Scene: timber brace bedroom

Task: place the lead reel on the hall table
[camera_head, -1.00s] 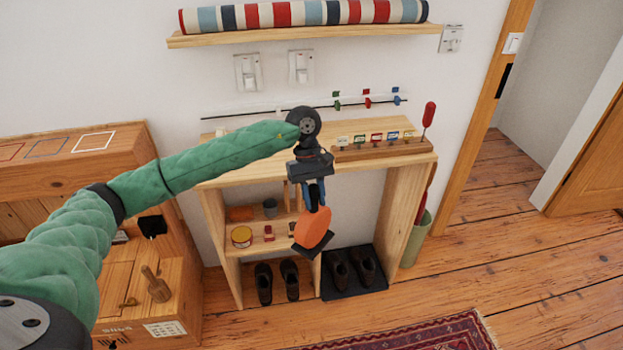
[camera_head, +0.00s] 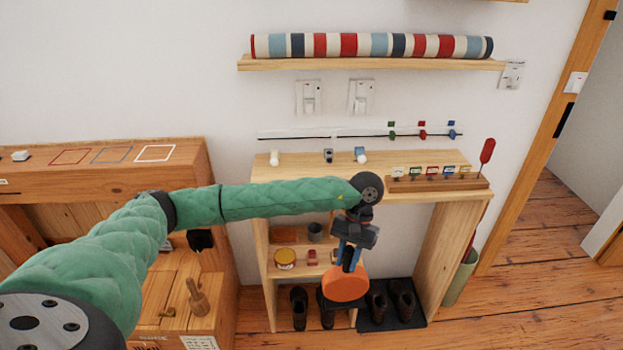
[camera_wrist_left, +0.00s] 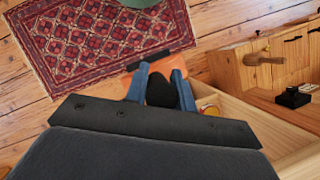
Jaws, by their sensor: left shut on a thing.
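The lead reel (camera_head: 345,286) is an orange disc with a dark part on it. My left gripper (camera_head: 348,256) has its blue fingers shut on it and points down. The reel hangs in front of the hall table (camera_head: 290,172), appearing below its top edge and over its open shelves. In the left wrist view the reel shows as orange (camera_wrist_left: 182,64) around the blue fingers (camera_wrist_left: 160,82), partly hidden by them and a black part. The table is light wood; the left part of its top is fairly bare. My right gripper is not in view.
A rack of coloured tags (camera_head: 436,182) and a red-handled tool stand on the table's right end. Small items line its back. Shoes (camera_head: 402,300) sit below. A wooden bench (camera_head: 100,155) stands left. A striped roll (camera_head: 372,46) lies on a wall shelf above.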

